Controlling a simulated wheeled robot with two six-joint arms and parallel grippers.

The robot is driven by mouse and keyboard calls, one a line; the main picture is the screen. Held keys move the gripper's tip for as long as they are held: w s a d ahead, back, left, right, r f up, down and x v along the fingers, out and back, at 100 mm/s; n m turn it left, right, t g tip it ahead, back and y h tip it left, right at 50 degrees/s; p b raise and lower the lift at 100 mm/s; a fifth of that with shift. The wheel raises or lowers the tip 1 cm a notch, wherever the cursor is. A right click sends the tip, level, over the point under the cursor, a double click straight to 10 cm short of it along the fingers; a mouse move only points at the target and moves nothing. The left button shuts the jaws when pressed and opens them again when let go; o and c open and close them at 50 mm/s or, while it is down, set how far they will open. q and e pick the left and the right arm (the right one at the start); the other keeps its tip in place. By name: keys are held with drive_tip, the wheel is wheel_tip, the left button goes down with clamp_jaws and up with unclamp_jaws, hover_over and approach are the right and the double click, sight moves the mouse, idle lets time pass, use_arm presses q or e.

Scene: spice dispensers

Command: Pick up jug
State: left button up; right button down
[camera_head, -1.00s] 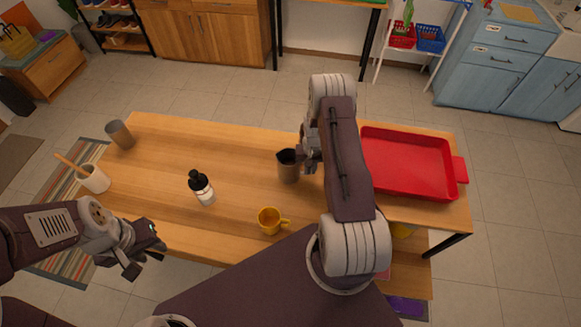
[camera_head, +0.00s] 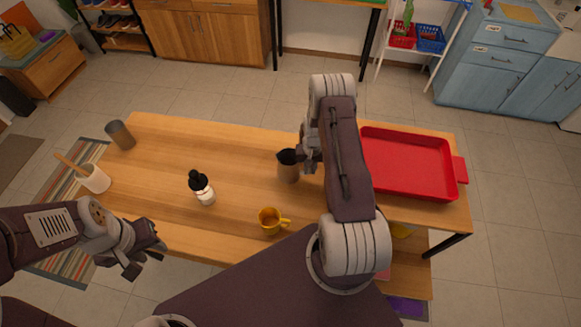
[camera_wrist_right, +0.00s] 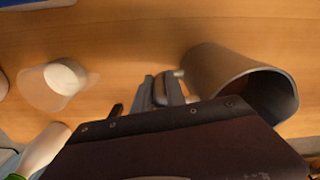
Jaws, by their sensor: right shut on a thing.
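The jug (camera_head: 289,172) is a grey-brown cylinder with a dark opening, near the middle of the table in the head view. In the right wrist view the jug (camera_wrist_right: 222,77) lies right of the fingers, its mouth facing down and right. My right gripper (camera_head: 304,160) is at the jug's right side, partly hidden by my arm. In the wrist view its fingers (camera_wrist_right: 164,90) are shut at the small handle on the jug's side. I cannot tell whether the jug touches the table. My left gripper (camera_head: 146,257) is open and empty, off the table's front left edge.
On the wooden table (camera_head: 240,145) stand a white bottle with a black cap (camera_head: 203,189), a yellow mug (camera_head: 270,221), a grey cup (camera_head: 121,135) and a white pot with a wooden tool (camera_head: 93,178). A red tray (camera_head: 408,165) fills the right end.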

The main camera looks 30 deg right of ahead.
drive_tip(key=shift+r, duration=0.15)
wheel_tip(320, 180, up, 9)
drive_tip(key=shift+b, duration=0.8)
drive_tip(key=shift+r, duration=0.4)
